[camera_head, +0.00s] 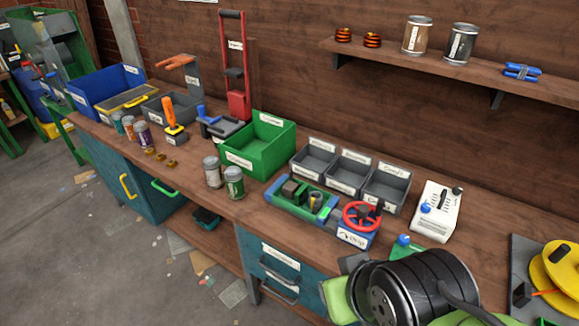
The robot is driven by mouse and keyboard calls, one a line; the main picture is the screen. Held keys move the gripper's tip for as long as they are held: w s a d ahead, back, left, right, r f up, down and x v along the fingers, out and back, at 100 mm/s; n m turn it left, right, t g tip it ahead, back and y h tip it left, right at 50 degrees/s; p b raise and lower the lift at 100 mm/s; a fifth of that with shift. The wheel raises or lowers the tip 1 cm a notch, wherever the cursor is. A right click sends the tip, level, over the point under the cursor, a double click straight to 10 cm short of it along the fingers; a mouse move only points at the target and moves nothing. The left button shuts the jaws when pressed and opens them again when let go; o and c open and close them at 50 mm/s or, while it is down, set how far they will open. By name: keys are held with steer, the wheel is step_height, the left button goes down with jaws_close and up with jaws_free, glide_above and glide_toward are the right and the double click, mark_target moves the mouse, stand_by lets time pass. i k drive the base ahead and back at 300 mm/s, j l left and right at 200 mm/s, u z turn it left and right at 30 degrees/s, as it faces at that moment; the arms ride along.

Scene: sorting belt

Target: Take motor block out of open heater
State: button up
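No thing here is clearly marked as the heater or the motor block; I cannot tell which they are. A blue and green bench device (278,200) with a red handwheel (361,216) stands near the bench's front edge. A dark green block (293,190) and a small yellowish cylinder (316,200) sit in its open middle. My arm shows as dark ridged rounded links with green parts at the bottom right, in front of the bench. I cannot make out gripper fingertips, or whether anything is held.
Three grey bins (340,185) stand behind the device, with a white knobbed box (437,212) to their right. Two cans (234,182) and a green crate (282,150) stand left. A yellow spool (562,265) is at far right. A shelf (470,75) overhangs the back.

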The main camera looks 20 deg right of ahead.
mark_target(290, 188)
steer(key=i+j+u, duration=0.3)
steer(key=i, duration=0.2)
steer(key=i+j+u, duration=0.3)
steer(key=i, duration=0.25)
